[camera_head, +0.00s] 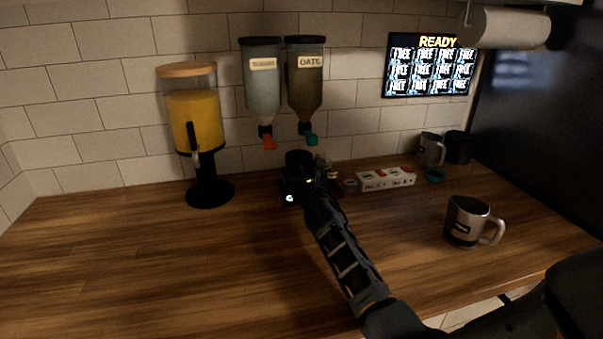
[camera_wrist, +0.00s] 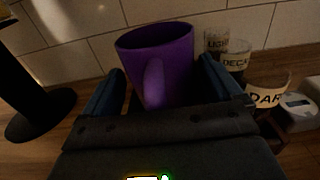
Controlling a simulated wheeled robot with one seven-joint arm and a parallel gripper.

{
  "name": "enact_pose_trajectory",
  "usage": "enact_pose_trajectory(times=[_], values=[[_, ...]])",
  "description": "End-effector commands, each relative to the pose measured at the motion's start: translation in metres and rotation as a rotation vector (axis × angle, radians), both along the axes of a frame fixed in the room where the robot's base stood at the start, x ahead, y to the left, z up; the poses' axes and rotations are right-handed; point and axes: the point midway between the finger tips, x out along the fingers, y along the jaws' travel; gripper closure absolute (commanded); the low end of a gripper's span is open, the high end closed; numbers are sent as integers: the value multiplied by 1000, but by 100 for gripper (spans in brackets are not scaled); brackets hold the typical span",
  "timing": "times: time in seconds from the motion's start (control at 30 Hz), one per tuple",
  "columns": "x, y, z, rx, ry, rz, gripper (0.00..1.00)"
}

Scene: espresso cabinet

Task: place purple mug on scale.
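The purple mug (camera_wrist: 142,49) is upright in the wrist view, with its handle (camera_wrist: 154,84) toward the camera. My gripper's (camera_wrist: 161,66) two dark fingers flank the mug, one on each side, very close to its wall. I cannot tell whether they press on it. In the head view the mug (camera_head: 298,160) looks nearly black, at the end of my arm below the dispensers. A small cyan light glows low beside it on something dark, which may be the scale. My gripper and the mug hide most of that spot, so I cannot confirm the scale or contact with it.
A yellow-filled dispenser (camera_head: 194,118) stands left; two wall dispensers (camera_head: 263,85) (camera_head: 305,85) hang above the mug. Labelled containers (camera_wrist: 268,92) and a white box (camera_head: 386,179) are right of it. A grey mug (camera_head: 466,221) stands farther right. The left counter is clear.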

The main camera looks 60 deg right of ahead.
Motion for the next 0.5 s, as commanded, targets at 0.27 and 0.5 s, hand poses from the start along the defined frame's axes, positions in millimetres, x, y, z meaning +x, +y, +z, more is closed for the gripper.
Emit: enact_pose_trajectory(times=[0.27,0.5], values=[[0,0,1,0,0,0,0],[-11,11,2,1,1,-2,0]])
